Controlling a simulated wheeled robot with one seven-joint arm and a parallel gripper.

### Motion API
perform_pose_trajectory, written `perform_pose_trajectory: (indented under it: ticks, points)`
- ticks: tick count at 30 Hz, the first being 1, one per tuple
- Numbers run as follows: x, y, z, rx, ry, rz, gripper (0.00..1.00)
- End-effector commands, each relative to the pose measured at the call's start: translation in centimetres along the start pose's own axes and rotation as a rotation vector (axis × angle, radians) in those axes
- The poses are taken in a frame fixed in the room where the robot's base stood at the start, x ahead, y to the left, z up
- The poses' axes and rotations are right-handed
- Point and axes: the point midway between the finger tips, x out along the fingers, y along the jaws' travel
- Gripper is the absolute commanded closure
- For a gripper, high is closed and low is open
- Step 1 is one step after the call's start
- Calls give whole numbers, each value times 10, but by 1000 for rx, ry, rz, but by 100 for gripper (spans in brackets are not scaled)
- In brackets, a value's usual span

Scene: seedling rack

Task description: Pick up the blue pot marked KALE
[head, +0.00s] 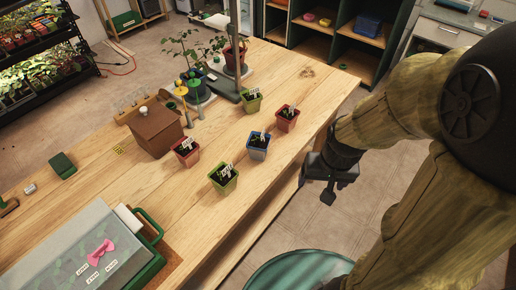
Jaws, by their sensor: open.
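A blue pot (258,147) with dark soil and a white label stands upright on the wooden table, between other small pots. The writing on its label is too small to read. My gripper (330,192) hangs beyond the table's right edge, to the right of and apart from the blue pot. It points downward, open, with nothing seen between its jaws.
Red pots (287,118) (186,152) and green pots (223,179) (251,100) stand around the blue pot. A brown wooden box (155,129) is farther left. A grey case (75,255) lies front left. The table (290,165) is bare toward its right edge.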

Motion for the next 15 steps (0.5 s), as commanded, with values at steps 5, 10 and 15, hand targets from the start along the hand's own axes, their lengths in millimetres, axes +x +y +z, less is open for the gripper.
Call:
perform_pose_trajectory:
  ticks: [5, 10, 15]
  points:
    - [44, -3, 9, 310, -221, -85, 15]
    - [80, -24, 5, 701, -503, -267, 15]
    - [99, -44, -27, 1060, -783, -537, 15]
